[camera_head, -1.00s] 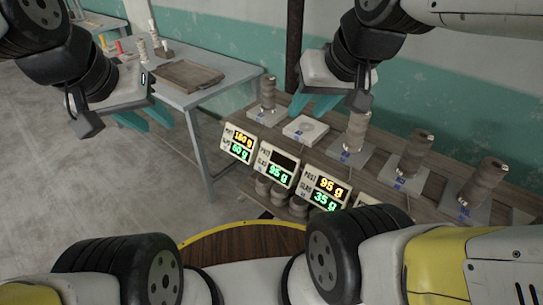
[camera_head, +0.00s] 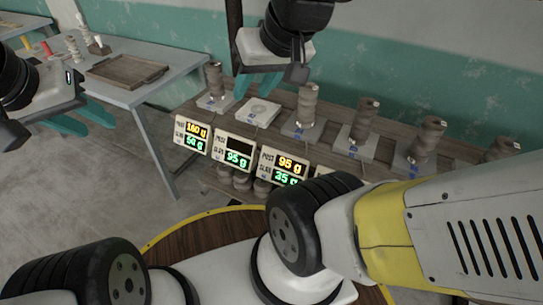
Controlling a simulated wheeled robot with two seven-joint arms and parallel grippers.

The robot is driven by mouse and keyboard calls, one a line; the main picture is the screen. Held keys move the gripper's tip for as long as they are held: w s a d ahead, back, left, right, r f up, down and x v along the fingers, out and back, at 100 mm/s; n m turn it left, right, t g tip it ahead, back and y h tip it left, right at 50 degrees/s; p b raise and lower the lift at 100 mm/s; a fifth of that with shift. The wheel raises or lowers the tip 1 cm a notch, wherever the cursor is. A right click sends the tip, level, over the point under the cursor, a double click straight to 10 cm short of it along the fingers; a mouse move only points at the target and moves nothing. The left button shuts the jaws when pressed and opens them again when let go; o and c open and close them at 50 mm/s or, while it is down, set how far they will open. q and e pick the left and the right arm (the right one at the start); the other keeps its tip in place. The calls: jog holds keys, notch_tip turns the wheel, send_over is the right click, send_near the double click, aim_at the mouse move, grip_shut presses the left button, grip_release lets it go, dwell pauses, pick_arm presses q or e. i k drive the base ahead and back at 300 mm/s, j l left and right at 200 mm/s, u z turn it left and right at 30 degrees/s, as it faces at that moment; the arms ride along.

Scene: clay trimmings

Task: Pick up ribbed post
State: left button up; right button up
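Several grey-brown ribbed posts stand upright on pale scale plates along a long wooden bench. They are a post at the left end (camera_head: 215,80), one right of the empty plate (camera_head: 306,105), one further right (camera_head: 363,117) and one at the right (camera_head: 428,138). My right gripper (camera_head: 258,86) is open and empty, its teal fingers apart. In the picture it is between the left-end post and the one right of the empty plate, over the back of the bench. My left gripper (camera_head: 84,118) is open and empty in front of the grey table.
An empty scale plate (camera_head: 258,112) lies between two posts. Display signs (camera_head: 190,136) line the bench's front edge, with round pieces (camera_head: 242,182) on a shelf below. A grey table (camera_head: 160,83) at the left holds a wooden tray (camera_head: 127,69) and small posts (camera_head: 72,48).

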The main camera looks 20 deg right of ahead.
aim_at(308, 94)
jog(key=l+z, duration=0.1)
jog(key=z, duration=0.7)
jog(key=l+z, duration=0.15)
jog(key=z, duration=0.25)
jog(key=l+z, duration=0.1)
jog(key=z, duration=0.3)
